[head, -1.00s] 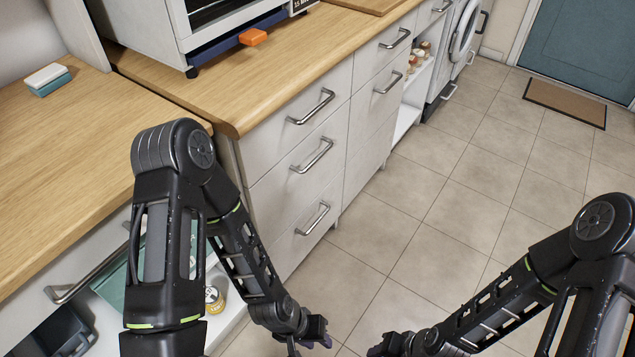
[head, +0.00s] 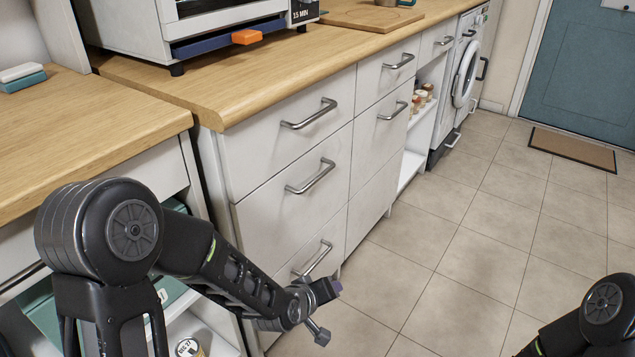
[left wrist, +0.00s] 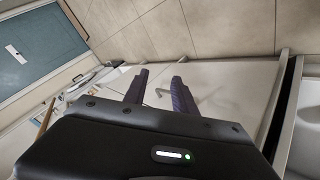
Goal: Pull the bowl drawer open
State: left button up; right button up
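The near cabinet has three closed white drawers, top (head: 285,135), middle (head: 280,213) and bottom (head: 330,258), each with a metal bar handle. Nothing marks which is the bowl drawer, and no bowls show. My left gripper (head: 325,311) is open and empty, low in front of the bottom drawer, close to its handle (head: 314,259) but apart from it in the head view. In the left wrist view the two fingers (left wrist: 159,88) stand apart before a pale drawer front, with a handle seen partly beyond them. My right gripper is out of view.
An open lower shelf with a can (head: 189,348) lies beside my left arm. A second drawer column (head: 385,85) continues to the right. The tiled floor (head: 450,260) is clear.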

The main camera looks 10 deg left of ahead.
pick_arm(q)
jog(key=w+a+r+n+t, duration=0.2)
jog(key=w+r+n, duration=0.15)
jog(key=r, duration=0.45)
jog(key=w+a+r+n+t, duration=0.1)
jog(key=w+r+n+t, duration=0.2)
jog(key=r, duration=0.4)
jog(key=n+t+y, duration=0.1)
jog(key=n+y, duration=0.1)
jog(key=n, duration=0.9)
send_near(316, 182)
jog(key=w, duration=0.3)
jog(key=shift+w+f, duration=0.25)
jog(key=shift+f, duration=0.2)
jog(key=shift+w, duration=0.1)
jog(key=shift+w+d+f, duration=0.1)
jog(key=shift+w+f, duration=0.05)
jog(key=shift+w, duration=0.1)
jog(key=b+x, duration=0.1)
jog(key=x, duration=0.6)
jog(key=shift+w+b, duration=0.1)
jog(key=shift+b, duration=0.25)
grip_shut()
